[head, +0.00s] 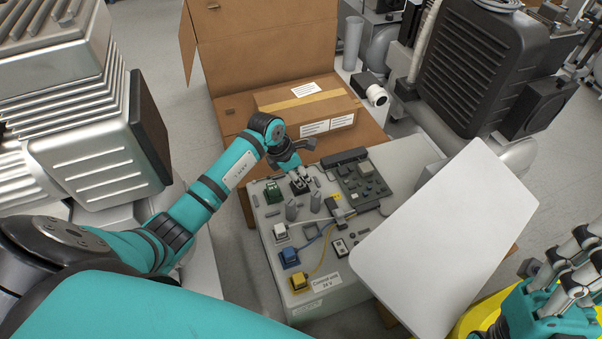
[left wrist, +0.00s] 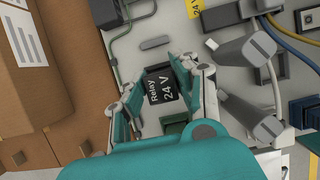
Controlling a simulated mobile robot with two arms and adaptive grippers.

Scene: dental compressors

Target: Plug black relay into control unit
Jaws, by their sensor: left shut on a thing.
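The black relay, labelled "Relay 24 V" (left wrist: 162,86), sits between the fingers of my left gripper (left wrist: 157,84) in the left wrist view. My left gripper (head: 297,173) is shut on it over the back left part of the control unit (head: 330,288), a light grey box with parts on its top. The relay's underside is hidden, so I cannot tell whether it touches a socket. My right gripper (head: 562,268) is at the right edge of the head view, away from the unit; its finger opening is unclear.
A green block (head: 272,191) stands left of the left gripper. White, blue (head: 290,257) and yellow (head: 299,281) plugs with cables line the unit's left side. A cardboard box (head: 307,106) lies behind. A tilted white panel (head: 450,240) covers the right side.

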